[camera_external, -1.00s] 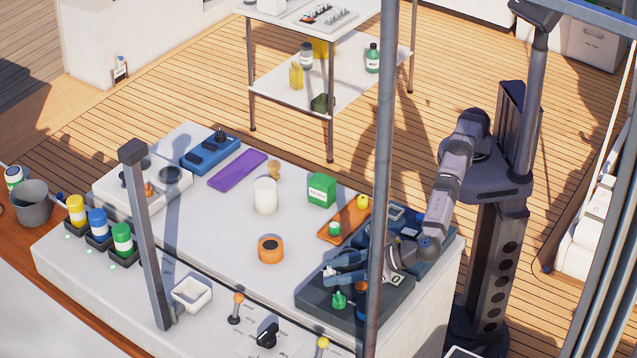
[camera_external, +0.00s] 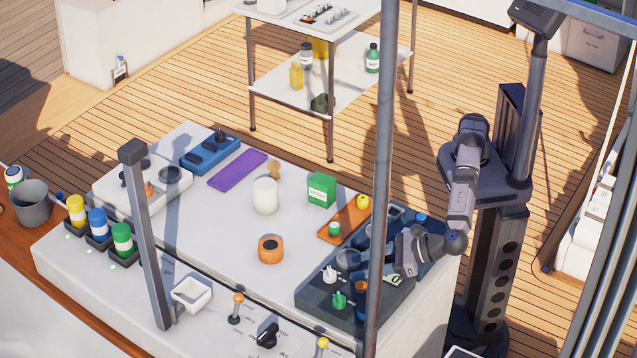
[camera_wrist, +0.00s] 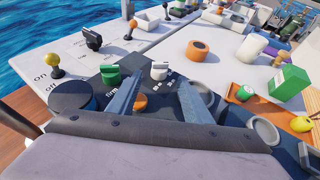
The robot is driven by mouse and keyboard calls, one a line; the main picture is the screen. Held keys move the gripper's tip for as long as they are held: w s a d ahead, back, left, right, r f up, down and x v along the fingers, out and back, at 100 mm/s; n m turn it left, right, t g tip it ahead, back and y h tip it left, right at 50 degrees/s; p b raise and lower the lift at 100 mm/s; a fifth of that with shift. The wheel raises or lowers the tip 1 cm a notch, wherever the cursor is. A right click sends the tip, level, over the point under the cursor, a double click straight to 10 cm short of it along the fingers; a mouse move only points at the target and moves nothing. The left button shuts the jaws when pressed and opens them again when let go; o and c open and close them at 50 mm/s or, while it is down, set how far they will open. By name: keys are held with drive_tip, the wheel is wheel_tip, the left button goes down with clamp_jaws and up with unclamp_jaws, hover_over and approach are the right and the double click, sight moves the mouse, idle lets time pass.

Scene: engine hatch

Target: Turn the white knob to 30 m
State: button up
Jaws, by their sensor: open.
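The white knob (camera_external: 330,272) stands on the dark panel (camera_external: 315,294) at the front right of the white counter. In the wrist view the white knob (camera_wrist: 159,70) is ahead, beyond my fingertips, with small marks on the panel in front of it; they are too small to read. My gripper (camera_wrist: 161,88) is open and empty, its two blue fingers apart and pointing toward the knob without touching it. In the external view a grey post hides part of my gripper and panel. A green knob (camera_wrist: 110,76) is left of the white one.
An orange button (camera_wrist: 141,102) lies between my fingers in the picture. A dark blue round knob (camera_wrist: 72,98) is at left and grey round parts (camera_wrist: 263,130) at right. An orange tray (camera_external: 344,224) and green box (camera_external: 321,189) stand behind the panel. The counter's middle is mostly clear.

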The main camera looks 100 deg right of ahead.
wheel_tip(320, 180, up, 5)
drive_tip(key=w+n+y, duration=0.3)
drive_tip(key=w, duration=0.1)
drive_tip(key=w+n+g+y, duration=0.1)
drive_tip(key=w+n+y, duration=0.1)
drive_tip(key=w, duration=0.3)
drive_tip(key=w+d+f+n+y, duration=0.1)
drive_tip(key=w+n+y, duration=0.2)
drive_tip(key=w, duration=0.2)
drive_tip(key=shift+w+f+n+g+y, duration=0.1)
drive_tip(key=shift+w+n+g+y, duration=0.05)
drive_tip(key=shift+n+g+y, duration=0.2)
drive_tip(key=s+d+r+n+g+y, duration=0.1)
drive_tip(key=s+d+n+g+y, duration=0.7)
drive_tip(key=d+n, duration=0.15)
approach(330, 267)
drive_tip(key=a+f, duration=0.2)
drive_tip(key=shift+w+r, duration=0.1)
drive_tip(key=shift+w, duration=0.1)
drive_tip(key=shift+p+x, duration=1.1)
drive_tip(key=shift+x, duration=2.4)
